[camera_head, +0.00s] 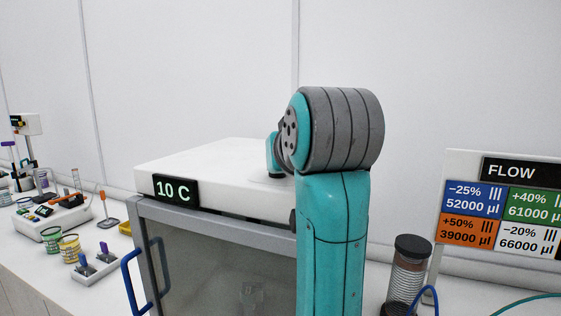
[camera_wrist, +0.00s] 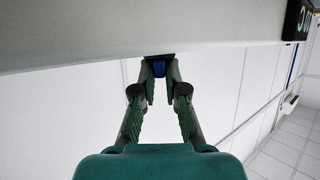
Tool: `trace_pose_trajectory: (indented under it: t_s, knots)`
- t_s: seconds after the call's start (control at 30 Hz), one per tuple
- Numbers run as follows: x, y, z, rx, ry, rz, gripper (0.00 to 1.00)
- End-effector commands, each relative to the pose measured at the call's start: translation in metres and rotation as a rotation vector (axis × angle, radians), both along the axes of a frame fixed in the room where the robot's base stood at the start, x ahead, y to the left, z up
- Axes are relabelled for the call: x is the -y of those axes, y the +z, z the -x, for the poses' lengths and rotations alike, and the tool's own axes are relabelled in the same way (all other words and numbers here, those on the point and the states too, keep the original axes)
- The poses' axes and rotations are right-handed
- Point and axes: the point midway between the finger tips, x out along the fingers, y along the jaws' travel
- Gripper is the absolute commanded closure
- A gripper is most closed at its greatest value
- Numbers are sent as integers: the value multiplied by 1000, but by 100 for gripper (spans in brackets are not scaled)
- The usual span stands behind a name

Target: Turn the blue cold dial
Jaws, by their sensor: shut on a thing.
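The blue cold dial (camera_wrist: 159,69) shows in the wrist view as a small blue piece between my fingertips, against a dark base on the underside of a pale surface. My gripper (camera_wrist: 158,78) is shut on it, one green finger on each side. Most of the dial is covered by the fingers, so its turn angle cannot be read. In the head view my teal arm hides the gripper and the dial. The white-topped cooling cabinet (camera_head: 215,170) has a black display (camera_head: 175,190) reading 10 C.
The cabinet's blue door handle (camera_head: 130,283) sticks out at its left. A flow sign (camera_head: 505,200) and a dark-capped cylinder (camera_head: 410,265) stand at the right. Racks, cups and small instruments crowd the bench at the left, including a white tray (camera_head: 95,268).

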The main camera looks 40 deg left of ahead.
Motion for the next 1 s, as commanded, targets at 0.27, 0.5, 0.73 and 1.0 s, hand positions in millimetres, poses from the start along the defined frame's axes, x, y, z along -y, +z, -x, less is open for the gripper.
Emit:
trace_pose_trajectory:
  t_s: [0.27,0.5,0.73,1.0]
  knots:
    - [-5,-1,5,-2,-244,3,100]
    - [-7,-1,6,-2,-433,3,100]
    - [-8,-1,6,-2,-554,4,100]
    - [-8,-1,5,-2,-617,4,100]
